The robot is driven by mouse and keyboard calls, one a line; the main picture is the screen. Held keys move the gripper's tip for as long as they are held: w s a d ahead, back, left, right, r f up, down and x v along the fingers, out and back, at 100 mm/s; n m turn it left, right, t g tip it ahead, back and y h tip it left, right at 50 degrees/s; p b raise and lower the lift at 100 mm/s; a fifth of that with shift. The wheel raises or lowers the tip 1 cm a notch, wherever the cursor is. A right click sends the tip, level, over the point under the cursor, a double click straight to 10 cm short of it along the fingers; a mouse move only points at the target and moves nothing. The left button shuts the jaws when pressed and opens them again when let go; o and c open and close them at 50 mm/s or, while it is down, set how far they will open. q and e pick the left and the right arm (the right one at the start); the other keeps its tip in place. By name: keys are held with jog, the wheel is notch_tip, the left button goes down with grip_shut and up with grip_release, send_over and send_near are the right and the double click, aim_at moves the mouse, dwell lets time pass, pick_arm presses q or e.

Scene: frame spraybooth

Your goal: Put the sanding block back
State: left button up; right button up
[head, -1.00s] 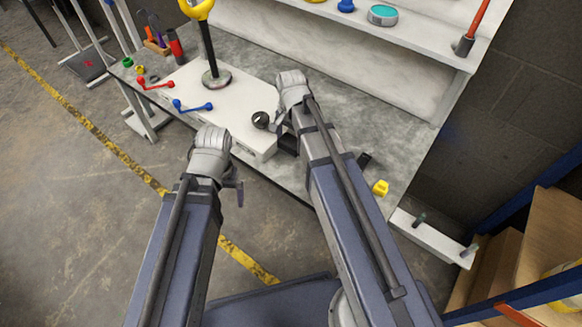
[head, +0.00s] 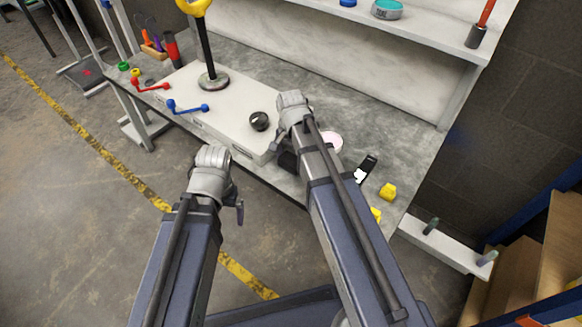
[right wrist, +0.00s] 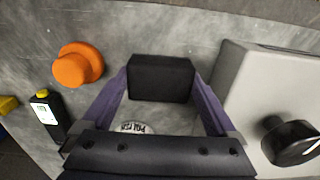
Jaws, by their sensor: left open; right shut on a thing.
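The sanding block, seen as a black rectangular block (right wrist: 160,78) in the right wrist view, sits between the two purple fingers of my right gripper (right wrist: 162,92). The gripper is shut on it, above the grey bench top. In the head view, a dark shape (head: 287,160) shows below my right wrist by the front right corner of the pale drawer box; my arm partly hides it. My left gripper (head: 238,213) is open and empty, in front of the bench over the floor; only one finger shows clearly.
The pale drawer box (head: 215,108) carries a black knob (head: 259,121), red and blue levers and a stand. An orange knob (right wrist: 78,65) stands beside the sanding block.

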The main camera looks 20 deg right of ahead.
aim_at(291, 160)
jog(key=shift+f+b, duration=0.55)
jog(key=shift+f, duration=0.45)
jog(key=o, duration=0.8)
pick_arm(q)
jog(key=shift+f, duration=0.95)
pick_arm(e)
jog(key=shift+r, duration=0.1)
pick_arm(q)
jog(key=shift+r, duration=0.1)
pick_arm(e)
jog(key=shift+r, duration=0.1)
pick_arm(q)
notch_tip(291, 160, up, 12)
jog(key=p, duration=1.2)
pick_arm(e)
notch_tip(291, 160, up, 12)
notch_tip(291, 160, down, 12)
jog(key=b, duration=1.1)
jog(key=shift+b, duration=0.4)
pick_arm(q)
notch_tip(291, 160, down, 12)
